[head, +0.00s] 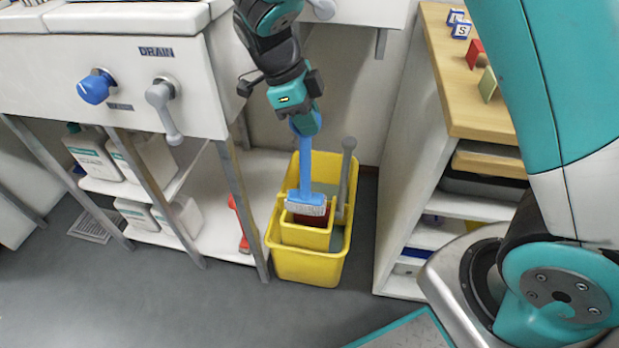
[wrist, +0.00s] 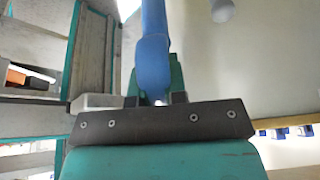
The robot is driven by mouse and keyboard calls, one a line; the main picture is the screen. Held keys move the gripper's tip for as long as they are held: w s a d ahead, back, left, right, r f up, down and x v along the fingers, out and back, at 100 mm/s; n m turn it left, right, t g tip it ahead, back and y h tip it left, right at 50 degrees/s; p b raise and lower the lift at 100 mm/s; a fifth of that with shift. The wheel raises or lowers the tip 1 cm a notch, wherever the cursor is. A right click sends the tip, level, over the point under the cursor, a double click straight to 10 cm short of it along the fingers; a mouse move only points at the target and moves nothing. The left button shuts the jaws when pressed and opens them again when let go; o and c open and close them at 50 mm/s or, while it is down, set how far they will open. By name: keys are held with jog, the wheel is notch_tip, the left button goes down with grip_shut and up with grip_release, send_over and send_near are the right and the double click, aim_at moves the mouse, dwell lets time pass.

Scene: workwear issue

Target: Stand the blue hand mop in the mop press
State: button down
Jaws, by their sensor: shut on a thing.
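The blue hand mop (head: 305,168) hangs head down from my gripper (head: 304,122), which is shut on the top of its handle. The handle also shows in the wrist view (wrist: 153,62), rising from between the fingers. The mop's pale fringed head is at the front part of the yellow mop bucket (head: 308,270), over the mop press (head: 304,236), a yellow box with a dark red inside. I cannot tell whether the head is inside the press or just above it. The mop looks nearly upright.
A grey-handled tool (head: 346,175) stands in the bucket right of the mop. The sink unit with its blue knob (head: 95,87) and grey lever (head: 164,105) is at left. A wood-topped shelf unit (head: 460,90) is close at right. Grey floor in front is clear.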

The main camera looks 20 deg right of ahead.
aim_at(305, 167)
jog(key=f+b, duration=0.1)
jog(key=f, duration=0.5)
jog(key=w+f+b, duration=0.1)
jog(key=f+b, duration=0.1)
jog(key=f, duration=0.4)
jog(key=d+f+b, duration=0.1)
jog(key=f+b, duration=0.1)
jog(key=f, duration=0.4)
jog(key=shift+w, duration=0.2)
jog(key=shift+f, duration=0.2)
jog(key=c, duration=1.2)
grip_release()
jog(key=shift+o, duration=0.2)
jog(key=shift+r, duration=0.1)
jog(key=p+v, duration=0.2)
jog(key=v, duration=0.5)
jog(key=shift+r, duration=0.3)
